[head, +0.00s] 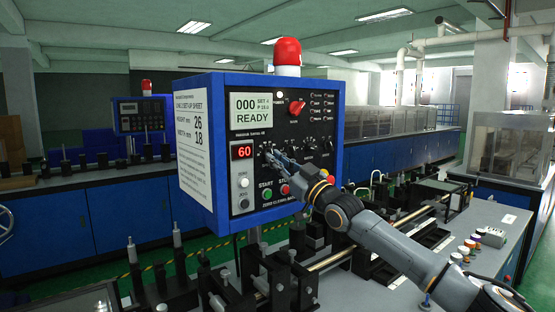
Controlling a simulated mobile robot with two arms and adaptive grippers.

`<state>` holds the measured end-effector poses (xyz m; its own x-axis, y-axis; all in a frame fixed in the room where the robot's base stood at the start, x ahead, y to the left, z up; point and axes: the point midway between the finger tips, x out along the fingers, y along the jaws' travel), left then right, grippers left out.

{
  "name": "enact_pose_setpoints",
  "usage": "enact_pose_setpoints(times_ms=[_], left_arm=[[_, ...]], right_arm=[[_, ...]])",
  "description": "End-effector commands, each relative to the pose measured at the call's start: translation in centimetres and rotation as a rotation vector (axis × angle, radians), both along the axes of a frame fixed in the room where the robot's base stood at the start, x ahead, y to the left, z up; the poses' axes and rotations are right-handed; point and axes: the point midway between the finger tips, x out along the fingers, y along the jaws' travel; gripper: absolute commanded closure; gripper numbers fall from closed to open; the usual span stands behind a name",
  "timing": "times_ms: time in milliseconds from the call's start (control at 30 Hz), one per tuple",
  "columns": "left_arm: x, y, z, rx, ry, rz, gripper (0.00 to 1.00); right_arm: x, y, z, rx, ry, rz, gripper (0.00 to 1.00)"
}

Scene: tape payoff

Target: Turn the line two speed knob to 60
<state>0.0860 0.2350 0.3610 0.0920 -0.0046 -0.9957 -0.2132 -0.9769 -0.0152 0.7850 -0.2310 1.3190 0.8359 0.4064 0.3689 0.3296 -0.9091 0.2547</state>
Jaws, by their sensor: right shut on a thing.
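A blue control box (216,212) with a black front panel stands in the middle of the head view. Its red display (242,152) reads 60. The screen (249,111) above it reads READY. My right gripper (269,156) reaches in from the right and is shut at a small knob just right of the red display. The fingers cover most of that knob, so its pointer is hidden. A setup sheet (193,135) on the box's left side shows line 2, height 26 and width 18. My left gripper is out of view.
A red selector knob (296,107), a green start button (267,194) and a red stop button (285,189) sit close around my gripper. A red beacon (287,52) tops the box. Rods and metal fixtures stand below. A second blue box (140,115) stands behind at left.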

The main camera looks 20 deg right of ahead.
Motion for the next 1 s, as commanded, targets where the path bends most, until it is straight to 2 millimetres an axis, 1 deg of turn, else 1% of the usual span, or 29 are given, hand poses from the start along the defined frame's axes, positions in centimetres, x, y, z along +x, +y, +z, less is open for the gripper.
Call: enact_pose_setpoints(times_ms=[433,467,500,567,867,1000], left_arm=[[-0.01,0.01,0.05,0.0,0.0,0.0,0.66],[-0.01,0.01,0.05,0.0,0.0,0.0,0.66],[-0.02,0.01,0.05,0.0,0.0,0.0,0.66],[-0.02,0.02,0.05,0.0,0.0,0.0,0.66],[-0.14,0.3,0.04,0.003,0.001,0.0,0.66],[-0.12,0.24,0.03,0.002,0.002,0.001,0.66]], right_arm=[[0.0,-0.09,0.12,-0.003,-0.003,-0.001,1.0],[0.0,-0.09,0.12,-0.003,-0.003,-0.001,0.85],[0.0,-0.09,0.13,-0.003,-0.003,-0.001,0.77],[-0.01,-0.07,0.12,-0.003,-0.003,-0.001,0.66],[-0.04,-0.01,0.04,-0.003,-0.002,0.0,0.66],[-0.45,-0.23,-0.35,-0.002,0.0,0.001,0.66]])
